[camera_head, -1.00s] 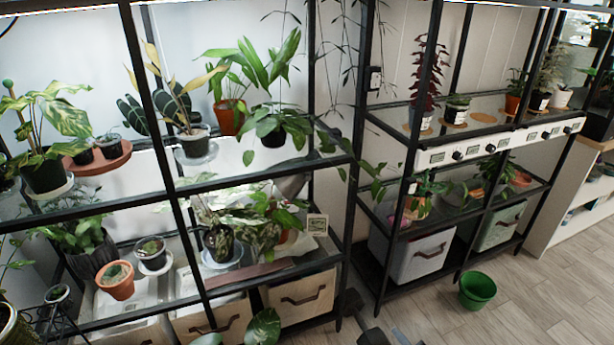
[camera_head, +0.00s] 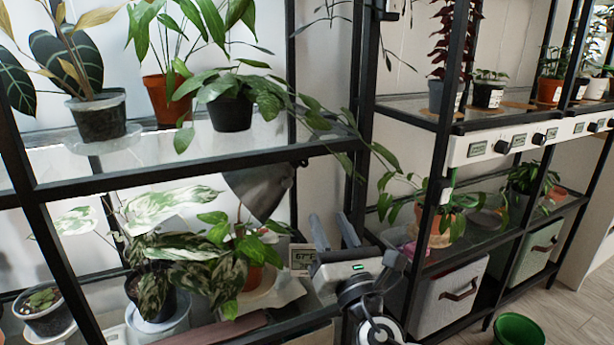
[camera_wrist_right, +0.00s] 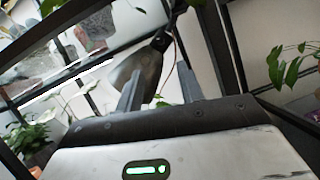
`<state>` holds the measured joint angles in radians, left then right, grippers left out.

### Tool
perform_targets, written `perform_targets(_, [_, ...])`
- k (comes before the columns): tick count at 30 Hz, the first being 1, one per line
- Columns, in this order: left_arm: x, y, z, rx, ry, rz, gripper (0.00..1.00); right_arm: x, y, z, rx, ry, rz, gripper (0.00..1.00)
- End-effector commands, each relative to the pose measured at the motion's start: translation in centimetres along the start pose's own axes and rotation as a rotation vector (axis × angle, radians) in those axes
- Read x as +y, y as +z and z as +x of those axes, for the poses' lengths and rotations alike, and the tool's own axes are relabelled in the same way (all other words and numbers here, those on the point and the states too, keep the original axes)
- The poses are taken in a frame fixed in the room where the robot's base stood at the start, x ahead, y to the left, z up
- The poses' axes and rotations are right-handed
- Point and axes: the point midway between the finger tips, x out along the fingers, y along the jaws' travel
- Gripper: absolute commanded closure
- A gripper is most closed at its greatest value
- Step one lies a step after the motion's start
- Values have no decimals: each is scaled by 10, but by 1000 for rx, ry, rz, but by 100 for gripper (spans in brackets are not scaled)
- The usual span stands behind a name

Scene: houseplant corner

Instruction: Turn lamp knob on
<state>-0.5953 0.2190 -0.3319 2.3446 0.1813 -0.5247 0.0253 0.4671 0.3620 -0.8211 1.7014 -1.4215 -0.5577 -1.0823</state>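A grey metal lamp shade (camera_head: 262,188) hangs under the left rack's upper shelf, tilted, behind a leafy plant. It also shows in the right wrist view (camera_wrist_right: 138,76), partly behind my right gripper's fingers. My right gripper (camera_head: 334,230) is raised in front of the gap between the two racks, right of the shade. Its two fingers stand apart with nothing between them, and they also show in the right wrist view (camera_wrist_right: 160,82). No knob can be made out on the lamp. A white strip (camera_head: 530,136) on the right rack carries several displays and black knobs (camera_head: 503,147). My left gripper is not in view.
Potted plants crowd the left rack's shelves, with leaves (camera_head: 384,157) reaching toward the gap. A small digital thermometer (camera_head: 302,259) stands close left of my right gripper. Black posts (camera_head: 364,100) flank the gap. A green pot (camera_head: 519,330) stands on the floor.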

Motion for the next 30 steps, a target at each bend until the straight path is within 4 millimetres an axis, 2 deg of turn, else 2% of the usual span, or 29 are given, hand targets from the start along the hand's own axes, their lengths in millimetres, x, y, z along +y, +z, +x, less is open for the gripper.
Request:
perform_targets(9, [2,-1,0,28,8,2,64,0,0,70,-3,-1,4,62])
perform_targets(16, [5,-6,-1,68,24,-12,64,0,0,114,-1,-1,4,62])
perform_targets(22, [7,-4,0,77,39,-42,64,0,-1,134,0,-2,5,62])
perform_targets(30, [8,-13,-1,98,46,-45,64,0,0,140,2,-1,6,62])
